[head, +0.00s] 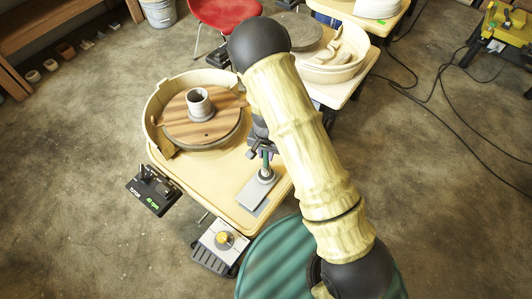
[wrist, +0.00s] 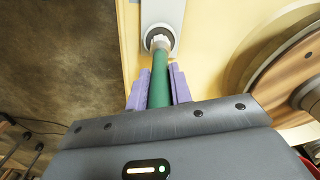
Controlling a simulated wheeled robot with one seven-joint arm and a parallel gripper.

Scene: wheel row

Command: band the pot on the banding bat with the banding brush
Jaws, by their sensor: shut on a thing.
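The pot (head: 199,102), a small pale open-topped cylinder, stands upright on the round striped wooden bat (head: 178,127). The bat rests on a wheel inside a cream splash pan (head: 152,118). The wooden bat also shows at the right edge of the wrist view (wrist: 290,65). My gripper (wrist: 159,88) is shut on the green handle of the banding brush (wrist: 162,80), between purple finger pads. The brush (head: 266,160) is upright, its lower end at a round grey holder (head: 266,177). The holder (wrist: 160,37) hides the bristles.
The holder stands on a grey plate at the cream table's (head: 235,205) front right. A box with a green readout (head: 152,192) and a box with a yellow knob (head: 224,239) sit by the table's edges. A red chair (head: 225,12) and another wheel table (head: 345,92) stand behind.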

